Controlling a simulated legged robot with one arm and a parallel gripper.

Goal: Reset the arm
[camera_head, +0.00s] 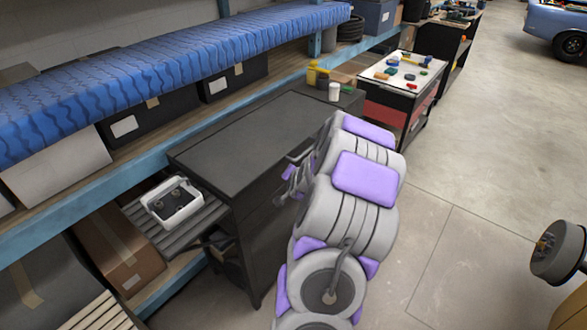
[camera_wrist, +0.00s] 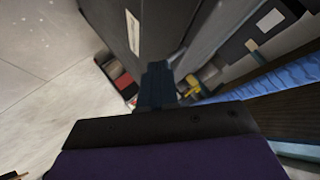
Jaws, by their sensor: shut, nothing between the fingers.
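My arm (camera_head: 350,215), grey with purple pads, is raised and folded in the middle of the head view, in front of a dark workbench. My gripper (camera_wrist: 157,82) shows in the wrist view as dark fingers closed together with nothing between them. In the head view the gripper end is mostly hidden behind the arm links. The gripper is near the workbench, but I cannot tell the exact gap.
A blue shelf rack (camera_head: 165,100) runs along the left. A white case (camera_head: 172,202) sits on slats. A red cart (camera_head: 400,88) with small items stands behind. Open concrete floor (camera_head: 480,170) lies right, with a wheel (camera_head: 558,252) at the edge.

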